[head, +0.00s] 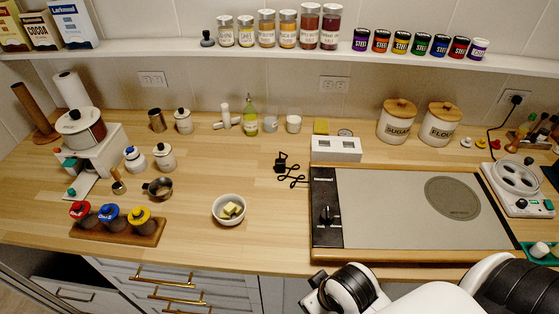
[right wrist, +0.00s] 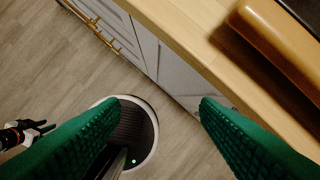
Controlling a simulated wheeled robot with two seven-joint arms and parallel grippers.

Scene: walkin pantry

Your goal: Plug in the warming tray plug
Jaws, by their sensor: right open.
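The warming tray (head: 400,215) is a flat grey panel with a wooden frame, a black control strip and a knob on its left. It lies on the counter at right of centre. A black plug (head: 281,163) with a looped black cord (head: 292,180) lies on the counter just left of the tray. A white wall outlet (head: 334,84) is above and behind them. My right gripper (right wrist: 158,110) is open and empty, with green fingers spread in front of the counter edge. The head view shows only part of my right arm at the bottom.
Another outlet (head: 151,79) is at left; a third at right has a black plug in it (head: 516,98). A white block with slots (head: 336,149) stands behind the tray. A butter bowl (head: 229,209) is left of the tray. Canisters (head: 397,122) stand behind it. A jar shelf (head: 400,56) runs above.

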